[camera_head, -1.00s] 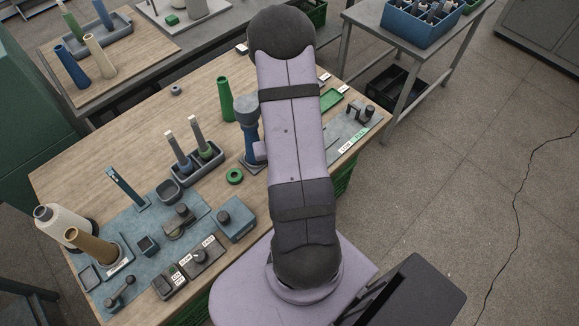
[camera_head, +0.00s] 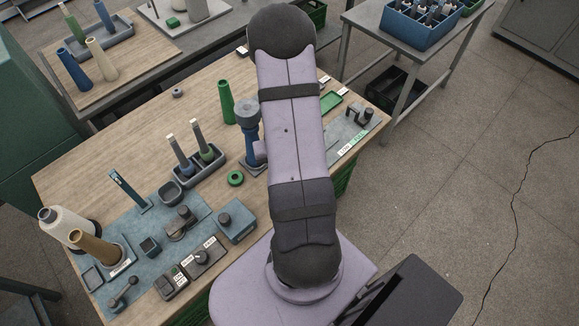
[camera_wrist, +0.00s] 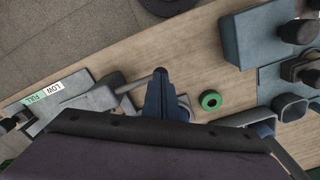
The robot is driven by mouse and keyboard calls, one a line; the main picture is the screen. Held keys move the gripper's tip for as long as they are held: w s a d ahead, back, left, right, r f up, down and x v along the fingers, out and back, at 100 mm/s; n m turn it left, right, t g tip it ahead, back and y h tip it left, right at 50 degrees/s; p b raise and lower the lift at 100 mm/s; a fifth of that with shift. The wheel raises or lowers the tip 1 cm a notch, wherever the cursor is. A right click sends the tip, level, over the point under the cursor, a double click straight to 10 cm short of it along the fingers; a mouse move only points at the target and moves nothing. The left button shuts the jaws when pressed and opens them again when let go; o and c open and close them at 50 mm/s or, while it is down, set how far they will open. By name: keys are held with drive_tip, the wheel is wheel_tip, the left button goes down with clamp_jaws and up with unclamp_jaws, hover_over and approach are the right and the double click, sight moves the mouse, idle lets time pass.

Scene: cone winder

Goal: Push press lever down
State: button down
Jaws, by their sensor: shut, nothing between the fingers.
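In the wrist view my gripper (camera_wrist: 161,76) is shut and empty, its narrow dark blue fingers together. A grey rod (camera_wrist: 137,82) lies beside the fingertips, running left to a grey rounded body (camera_wrist: 96,98). It looks like a lever, but I cannot tell surely that it is the press lever, nor whether the fingers touch it. In the head view a blue-grey upright stand (camera_head: 250,140) with a wide round top shows left of my arm. My arm hides much of that area, and I cannot make out the fingertips there.
A green ring (camera_head: 235,178) lies near the stand. A tray of spindles (camera_head: 197,160) and a blue-grey block (camera_head: 235,221) are to the left. A plate with LOW and FULL labels (camera_head: 352,145) is right of my arm. Bare wood (camera_head: 110,145) lies at the back left.

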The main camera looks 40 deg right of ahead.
wheel_tip(320, 180, up, 7)
drive_tip(key=p, duration=0.5)
idle(0.3)
drive_tip(key=shift+s, duration=0.1)
idle(0.4)
